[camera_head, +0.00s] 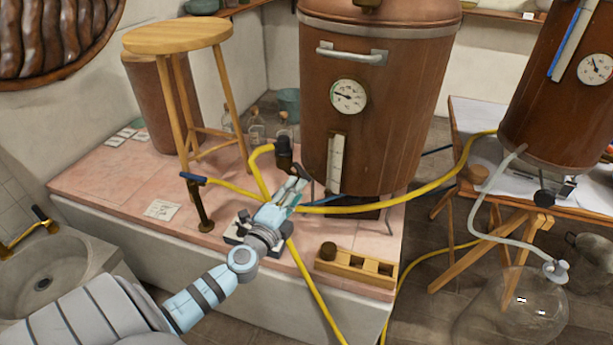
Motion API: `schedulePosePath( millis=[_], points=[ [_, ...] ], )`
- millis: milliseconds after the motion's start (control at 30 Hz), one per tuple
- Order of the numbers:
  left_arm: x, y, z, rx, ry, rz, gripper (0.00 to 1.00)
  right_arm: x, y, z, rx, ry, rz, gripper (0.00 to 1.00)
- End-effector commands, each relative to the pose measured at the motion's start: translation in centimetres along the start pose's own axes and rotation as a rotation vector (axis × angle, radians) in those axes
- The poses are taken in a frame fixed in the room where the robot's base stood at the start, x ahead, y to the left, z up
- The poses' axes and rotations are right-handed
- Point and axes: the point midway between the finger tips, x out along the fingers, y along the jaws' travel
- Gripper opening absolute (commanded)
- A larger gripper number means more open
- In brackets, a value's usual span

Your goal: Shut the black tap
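A black tap-like fitting (284,152) stands upright at the front of the large brown boiler, with a yellow hose (258,158) at its upper left. My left gripper (295,186) is just below it, fingers pointing up and to the right. The gripper appears close to the fitting, but I cannot tell whether it touches it. The fingers are small and seen at an angle, so their opening is unclear. Another black fitting (544,198) is under the right-hand boiler. My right gripper is not in view.
The large boiler (398,120) and a wooden stool (178,38) stand on the pink tiled platform (105,180). A blue-handled tap (194,179) is to the left. Yellow hoses cross near my arm. A wooden rack (355,268) lies at the platform's front; a glass flask (520,308) is at lower right.

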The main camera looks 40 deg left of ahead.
Motion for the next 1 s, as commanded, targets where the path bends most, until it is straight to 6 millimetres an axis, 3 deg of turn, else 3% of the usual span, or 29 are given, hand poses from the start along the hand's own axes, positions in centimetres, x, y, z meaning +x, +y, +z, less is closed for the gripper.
schedulePosePath(
  millis=[100, 300, 633, 833, 1000],
  points=[
    [3.2, -0.1, 0.0, -0.003, -0.002, -0.002, 0.35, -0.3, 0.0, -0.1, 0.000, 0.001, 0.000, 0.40],
    [6.2, 0.1, 0.0, -0.003, -0.001, 0.001, 0.35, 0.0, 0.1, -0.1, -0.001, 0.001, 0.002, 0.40],
    [6.8, 0.1, 0.0, -0.002, 0.001, 0.003, 0.33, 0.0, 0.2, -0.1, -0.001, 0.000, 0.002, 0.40],
    [6.8, 0.1, 0.0, -0.002, 0.000, 0.003, 0.01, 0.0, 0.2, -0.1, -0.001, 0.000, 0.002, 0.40],
    [6.8, 0.1, -0.1, -0.004, -0.013, 0.001, 0.00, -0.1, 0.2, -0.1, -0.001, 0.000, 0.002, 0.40]
  ],
)
